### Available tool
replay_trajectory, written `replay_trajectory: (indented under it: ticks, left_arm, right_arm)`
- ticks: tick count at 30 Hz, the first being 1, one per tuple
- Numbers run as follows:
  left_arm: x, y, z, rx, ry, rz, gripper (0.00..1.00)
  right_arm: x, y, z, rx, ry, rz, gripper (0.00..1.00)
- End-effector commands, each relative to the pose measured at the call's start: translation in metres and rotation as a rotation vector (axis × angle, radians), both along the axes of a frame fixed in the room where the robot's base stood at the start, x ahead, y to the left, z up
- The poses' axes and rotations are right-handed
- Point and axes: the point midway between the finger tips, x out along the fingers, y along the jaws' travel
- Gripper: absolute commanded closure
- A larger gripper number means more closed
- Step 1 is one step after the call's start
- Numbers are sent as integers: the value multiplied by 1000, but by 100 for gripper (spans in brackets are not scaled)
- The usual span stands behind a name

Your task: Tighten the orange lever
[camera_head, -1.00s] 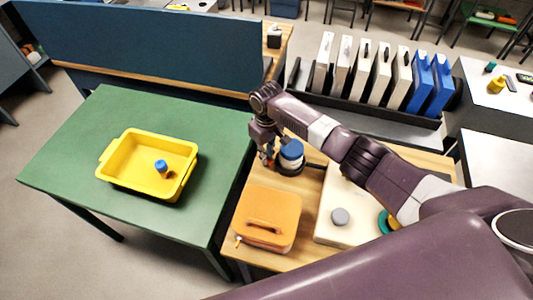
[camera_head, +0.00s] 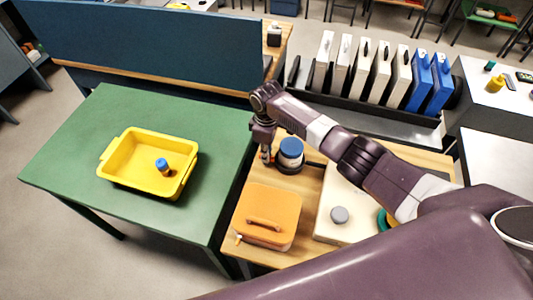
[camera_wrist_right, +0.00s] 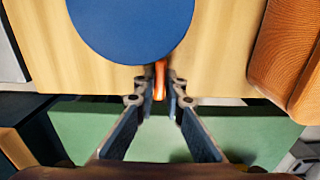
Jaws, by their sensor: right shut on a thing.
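The orange lever (camera_wrist_right: 160,80) shows in the right wrist view as a narrow upright piece beside a blue round top. My right gripper (camera_wrist_right: 160,92) has its two fingers closed on the lever, one on each side. In the head view my right gripper (camera_head: 266,157) points down at the left side of the blue-topped round device (camera_head: 290,150), near the wooden table's left edge. In the right wrist view the blue top (camera_wrist_right: 130,25) fills the upper middle. The lever's far end is hidden. My left gripper is not in view.
An orange case (camera_head: 270,215) and a cream board with a grey knob (camera_head: 339,215) stand on the same wooden table (camera_head: 311,185). A green table (camera_head: 90,125) with a yellow bin (camera_head: 130,185) is at left. Several upright binders stand behind.

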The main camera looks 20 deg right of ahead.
Motion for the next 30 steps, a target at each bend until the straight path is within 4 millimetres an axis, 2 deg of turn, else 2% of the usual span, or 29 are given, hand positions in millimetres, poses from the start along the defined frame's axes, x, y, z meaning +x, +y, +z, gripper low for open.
replay_trajectory:
  ticks: [10,11,12,22,26,30]
  left_arm:
    - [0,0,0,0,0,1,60]
    - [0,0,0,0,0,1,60]
    - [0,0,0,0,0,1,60]
    - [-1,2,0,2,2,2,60]
    - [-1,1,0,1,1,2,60]
    - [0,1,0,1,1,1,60]
  right_arm:
    - [1,1,1,2,-4,2,100]
    - [1,1,1,2,-4,2,88]
    - [1,1,1,2,-4,2,84]
    - [1,0,3,1,-2,1,83]
    - [2,0,16,2,-4,1,83]
    - [2,0,44,2,-5,2,83]
